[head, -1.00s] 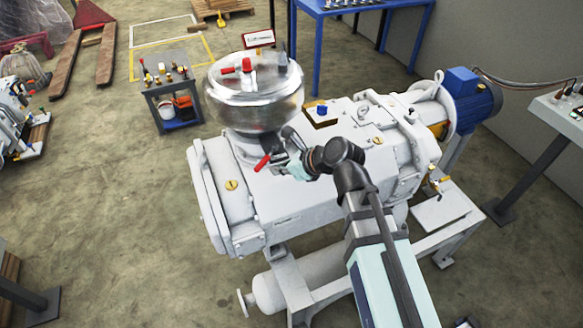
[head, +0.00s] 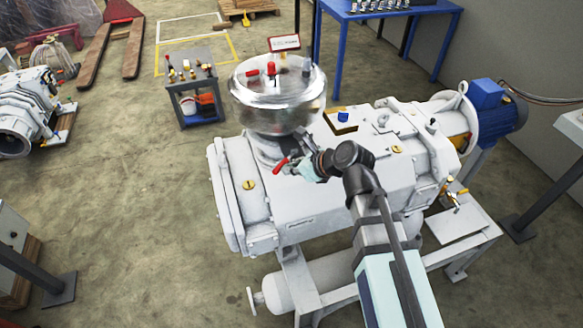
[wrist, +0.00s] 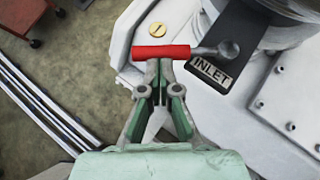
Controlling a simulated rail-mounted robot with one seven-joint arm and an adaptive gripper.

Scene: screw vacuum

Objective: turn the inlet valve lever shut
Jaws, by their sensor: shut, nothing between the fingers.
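The inlet valve lever has a red handle (wrist: 162,52), joined by a metal rod to a rounded grey pivot at its right. A dark plate marked INLET (wrist: 211,72) lies beside it. In the head view the red lever (head: 281,167) sticks out toward the lower left, below the shiny metal vessel (head: 277,95). My gripper (wrist: 158,66) is shut and empty. Its fingertips meet the near side of the handle in the wrist view; I cannot tell whether they touch it. The gripper also shows in the head view (head: 294,164), right beside the lever.
The white pump body (head: 310,200) lies under the lever, with a yellow cap (head: 249,185) to the left. A blue motor (head: 495,100) sits at its right end. A small tool cart (head: 197,88) and a blue table (head: 385,12) stand behind.

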